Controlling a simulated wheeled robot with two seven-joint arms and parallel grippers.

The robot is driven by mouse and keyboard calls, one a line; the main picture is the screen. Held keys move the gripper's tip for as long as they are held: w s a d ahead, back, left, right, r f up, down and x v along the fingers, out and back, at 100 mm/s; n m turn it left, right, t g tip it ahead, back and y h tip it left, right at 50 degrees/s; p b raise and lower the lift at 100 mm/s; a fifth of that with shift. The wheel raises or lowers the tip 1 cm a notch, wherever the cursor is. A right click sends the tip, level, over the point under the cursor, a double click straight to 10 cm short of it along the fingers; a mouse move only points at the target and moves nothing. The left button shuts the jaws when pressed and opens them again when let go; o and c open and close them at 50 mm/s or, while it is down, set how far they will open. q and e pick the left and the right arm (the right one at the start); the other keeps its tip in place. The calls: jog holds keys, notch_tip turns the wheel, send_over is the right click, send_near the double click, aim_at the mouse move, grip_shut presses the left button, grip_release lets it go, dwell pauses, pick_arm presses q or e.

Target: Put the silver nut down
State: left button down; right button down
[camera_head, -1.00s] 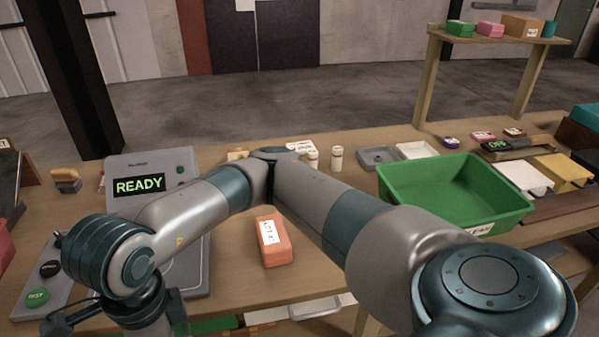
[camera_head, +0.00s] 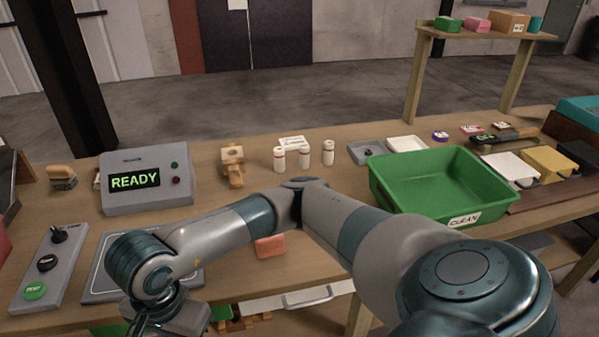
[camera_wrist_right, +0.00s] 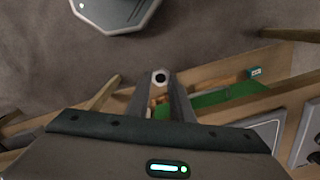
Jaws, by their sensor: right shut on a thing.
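The silver nut (camera_wrist_right: 160,76) is a small hexagonal ring with a dark hole. In the right wrist view it sits between the fingertips of my right gripper (camera_wrist_right: 160,84), which is shut on it. The nut is held up, with floor and the edge of wooden furniture seen beyond it. In the head view my right arm reaches across to the lower left, and its hand is at the bottom edge; the fingertips and the nut are not visible there. My left gripper is in neither view.
A grey READY box (camera_head: 147,181), a button panel (camera_head: 48,266) and a flat grey plate (camera_head: 100,285) are at left. An orange box (camera_head: 270,246) is partly hidden behind my arm. A green CLEAN bin (camera_head: 440,186) is at right. White bottles (camera_head: 304,157) stand at the back.

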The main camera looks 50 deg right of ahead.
jog(key=w+d+f+n, duration=0.1)
jog(key=d+f+n, duration=0.8)
jog(key=f+n, duration=0.2)
jog(key=shift+w+d+n, duration=0.15)
jog(key=shift+d+n, duration=0.05)
jog(key=shift+n, duration=0.5)
jog(key=shift+d, duration=0.1)
